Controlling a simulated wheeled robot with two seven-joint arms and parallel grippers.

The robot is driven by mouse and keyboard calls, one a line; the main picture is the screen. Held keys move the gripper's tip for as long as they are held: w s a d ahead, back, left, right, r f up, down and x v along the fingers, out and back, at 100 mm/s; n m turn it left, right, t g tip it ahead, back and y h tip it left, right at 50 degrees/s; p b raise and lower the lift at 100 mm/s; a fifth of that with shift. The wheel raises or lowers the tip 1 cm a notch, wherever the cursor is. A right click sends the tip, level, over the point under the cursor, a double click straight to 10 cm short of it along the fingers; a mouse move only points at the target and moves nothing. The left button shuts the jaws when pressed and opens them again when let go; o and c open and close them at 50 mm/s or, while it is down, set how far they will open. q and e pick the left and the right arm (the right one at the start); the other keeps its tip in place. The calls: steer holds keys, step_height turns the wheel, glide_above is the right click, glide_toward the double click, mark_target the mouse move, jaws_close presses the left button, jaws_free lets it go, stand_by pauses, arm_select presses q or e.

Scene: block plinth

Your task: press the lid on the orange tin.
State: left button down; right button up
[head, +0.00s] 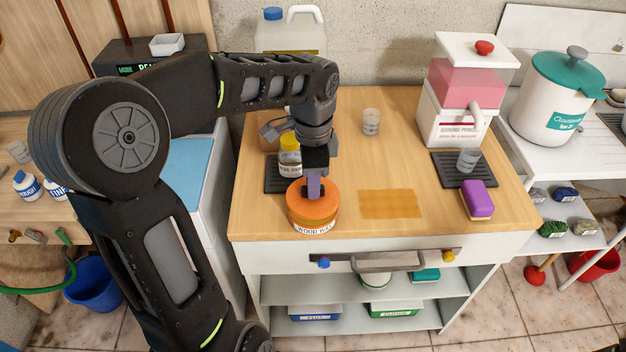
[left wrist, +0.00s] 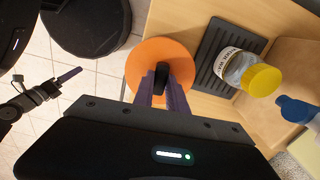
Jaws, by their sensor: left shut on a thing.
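The tin (head: 313,229), with a white label, stands near the front left of the wooden worktop in the head view. An orange lid (head: 299,198) sits level on top of it; whether it is fully seated I cannot tell. In the left wrist view the lid (left wrist: 150,58) is a round disc with a black knob (left wrist: 162,76). My left gripper (head: 315,190) points down over the lid, its purple fingers shut on the knob. The fingers also show in the left wrist view (left wrist: 166,95). My right gripper (left wrist: 68,76) shows small at that view's left, away from the tin.
A yellow-capped jar (head: 289,157) stands on a dark mat just behind the tin. A purple sponge (head: 478,200), a drink dispenser (head: 450,115) and a small glass (head: 371,121) stand farther right. The worktop right of the tin, around an orange-brown patch (head: 390,204), is clear.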

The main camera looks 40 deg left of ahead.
arm_select(q)
steer(key=shift+f+b, duration=0.65)
steer(key=shift+f, duration=0.75)
stand_by(0.4)
steer(key=shift+f, duration=0.15)
stand_by(0.6)
stand_by(0.6)
stand_by(0.4)
steer(key=c, duration=0.8)
jaws_free()
steer(key=shift+p, duration=0.35)
